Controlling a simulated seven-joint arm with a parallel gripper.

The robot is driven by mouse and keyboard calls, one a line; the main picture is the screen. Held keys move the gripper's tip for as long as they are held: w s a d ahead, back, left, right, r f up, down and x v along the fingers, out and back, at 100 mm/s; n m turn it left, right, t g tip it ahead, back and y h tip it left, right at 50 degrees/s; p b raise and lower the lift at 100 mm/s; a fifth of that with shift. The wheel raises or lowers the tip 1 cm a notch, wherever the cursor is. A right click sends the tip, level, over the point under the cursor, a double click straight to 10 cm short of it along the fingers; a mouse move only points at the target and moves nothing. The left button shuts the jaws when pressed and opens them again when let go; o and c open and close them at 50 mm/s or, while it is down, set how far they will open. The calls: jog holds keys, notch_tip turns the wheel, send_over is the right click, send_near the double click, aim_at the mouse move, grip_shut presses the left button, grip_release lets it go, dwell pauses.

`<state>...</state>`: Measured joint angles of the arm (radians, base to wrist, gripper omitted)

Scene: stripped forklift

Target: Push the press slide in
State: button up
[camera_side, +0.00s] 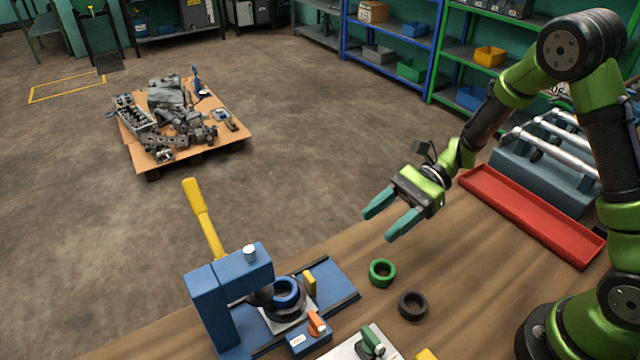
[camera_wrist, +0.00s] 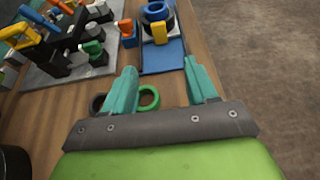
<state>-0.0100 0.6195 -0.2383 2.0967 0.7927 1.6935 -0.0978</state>
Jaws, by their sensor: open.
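The blue press (camera_side: 232,280) stands at the front edge of the wooden bench, its yellow lever (camera_side: 203,218) raised. Its slide is a pale plate (camera_side: 289,320) with a dark round holder and a blue ring (camera_side: 286,291) on it. The slide sits right of the press head, partly hidden by it. A yellow upright tab (camera_side: 309,284) stands at the slide's right end; it also shows in the wrist view (camera_wrist: 159,33). A bare blue track (camera_side: 340,284) extends right. My gripper (camera_side: 382,224) is open and empty, above the bench and right of the press, apart from the tab.
A green ring (camera_side: 382,272) and a black ring (camera_side: 412,305) lie on the bench below my gripper. A red tray (camera_side: 530,215) lies at the right.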

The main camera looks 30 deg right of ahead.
send_near(287, 296)
jog(key=a+f, duration=0.3)
jog(key=shift+w+a+f, duration=0.1)
jog(key=shift+w+f, duration=0.05)
jog(key=shift+f, duration=0.05)
grip_shut()
dwell(0.4)
